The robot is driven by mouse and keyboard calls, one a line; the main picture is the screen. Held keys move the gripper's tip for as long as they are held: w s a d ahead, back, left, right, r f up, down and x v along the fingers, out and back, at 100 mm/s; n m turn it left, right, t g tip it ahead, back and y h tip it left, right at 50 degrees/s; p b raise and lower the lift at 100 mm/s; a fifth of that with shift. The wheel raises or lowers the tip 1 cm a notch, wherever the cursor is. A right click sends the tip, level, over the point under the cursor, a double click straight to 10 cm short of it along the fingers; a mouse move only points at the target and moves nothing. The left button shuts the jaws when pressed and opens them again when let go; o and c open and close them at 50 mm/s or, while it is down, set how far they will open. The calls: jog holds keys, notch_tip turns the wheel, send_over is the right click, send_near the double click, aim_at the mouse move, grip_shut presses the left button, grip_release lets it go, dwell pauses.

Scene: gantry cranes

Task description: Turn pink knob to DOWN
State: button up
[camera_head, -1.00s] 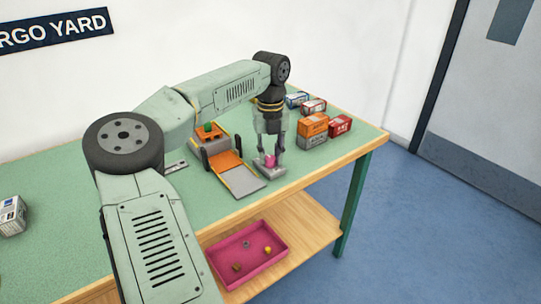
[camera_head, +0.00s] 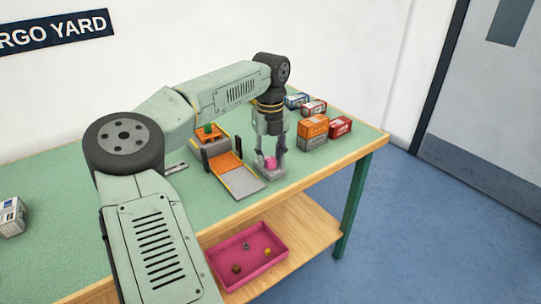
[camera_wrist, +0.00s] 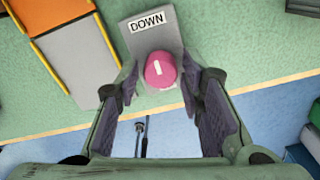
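The pink knob (camera_wrist: 160,70) sits on a grey block (camera_wrist: 172,37) with a white label reading DOWN (camera_wrist: 147,21). A short white mark on the knob runs roughly in line with the label; I cannot tell which end is its pointer. My gripper (camera_wrist: 162,88) is open, with one finger on each side of the knob. The fingertips are close to it, and gaps seem to show on both sides. In the head view my gripper (camera_head: 269,156) is low over the knob (camera_head: 270,163) near the table's front edge.
An orange and grey ramp (camera_head: 240,180) stands just left of the block. Several small containers (camera_head: 313,127) stand to the right and behind. A pink tray (camera_head: 283,259) with small parts lies on the lower shelf.

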aim_at(271, 159)
jog(key=shift+o, duration=0.7)
jog(key=shift+r, duration=0.1)
notch_tip(271, 159, up, 12)
